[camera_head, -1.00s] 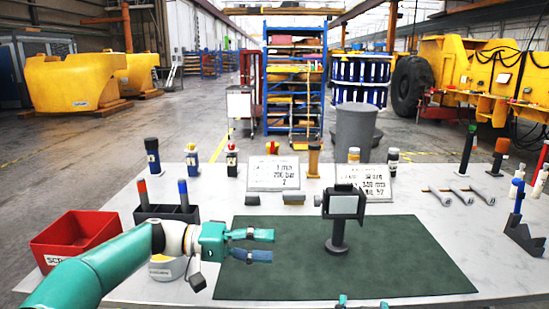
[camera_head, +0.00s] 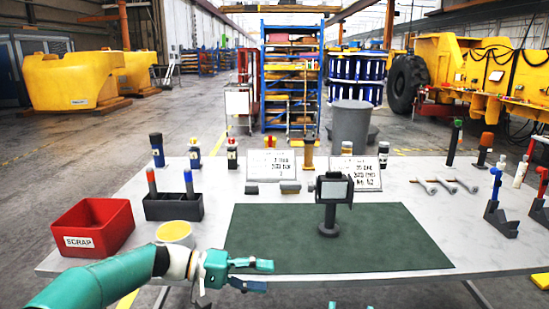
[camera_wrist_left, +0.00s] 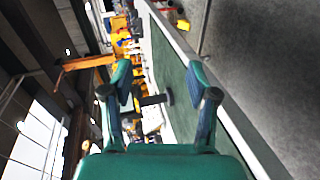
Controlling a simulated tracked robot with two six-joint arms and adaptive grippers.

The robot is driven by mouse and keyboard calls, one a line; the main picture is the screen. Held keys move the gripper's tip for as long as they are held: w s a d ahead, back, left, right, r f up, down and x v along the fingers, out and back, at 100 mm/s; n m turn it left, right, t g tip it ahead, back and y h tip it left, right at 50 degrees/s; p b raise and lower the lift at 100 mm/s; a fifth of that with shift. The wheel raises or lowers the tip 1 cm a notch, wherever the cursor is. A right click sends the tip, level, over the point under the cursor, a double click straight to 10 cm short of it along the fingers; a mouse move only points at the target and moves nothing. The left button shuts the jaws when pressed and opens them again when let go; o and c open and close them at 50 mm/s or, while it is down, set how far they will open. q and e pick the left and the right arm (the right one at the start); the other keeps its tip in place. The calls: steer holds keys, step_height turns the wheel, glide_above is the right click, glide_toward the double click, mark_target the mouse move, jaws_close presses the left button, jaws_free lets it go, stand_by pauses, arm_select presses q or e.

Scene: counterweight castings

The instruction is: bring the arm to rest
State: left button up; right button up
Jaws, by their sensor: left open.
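My left gripper (camera_head: 262,277) is open and empty. It reaches in from the left at the table's front edge, low in the head view, with its two fingers one above the other. In the left wrist view the open fingers (camera_wrist_left: 160,95) stand apart, and the dark stand (camera_wrist_left: 152,101) shows beyond them. Two small teal pieces at the bottom edge of the head view may be tips of my right gripper (camera_head: 352,306); almost all of it is hidden.
A green mat (camera_head: 400,250) bears the dark screen stand (camera_head: 329,215). Near the left arm are a red scrap bin (camera_head: 95,245), a yellow-topped cup (camera_head: 175,232) and a black holder (camera_head: 172,210). Signs, bottles and tools line the back. The mat's right half is clear.

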arm_select(q)
steer(key=s+a+f+n+y+p, duration=0.25)
steer(key=s+f+y, duration=0.2)
steer(key=f, duration=0.75)
steer(key=s+a+f+n+y+p, duration=0.1)
steer(key=s+a+f+y+p, duration=0.15)
steer(key=s+f, duration=0.6)
arm_select(e)
step_height(320, 180, down, 14)
steer(key=n+g+y+b, duration=0.1)
steer(key=g+y, duration=0.2)
steer(key=g, duration=0.1)
arm_select(q)
steer(key=s+a+f+y+p, duration=0.2)
steer(key=s+f, duration=0.2)
steer(key=s, duration=0.4)
steer(key=s+a+f+m+y+p, duration=0.1)
steer(key=s+a+f+y+p, duration=0.1)
steer(key=s+f, duration=0.3)
steer(key=s, duration=0.3)
steer(key=shift+s+f, duration=0.2)
steer(key=shift+f, duration=0.1)
arm_select(e)
steer(key=s+a+f+g+y, duration=0.2)
steer(key=s+f+g, duration=0.6)
steer(key=s+f, duration=0.8)
steer(key=s+y, duration=0.1)
steer(key=s, duration=0.2)
steer(key=shift+m+y, duration=0.3)
steer(key=shift+y, duration=0.1)
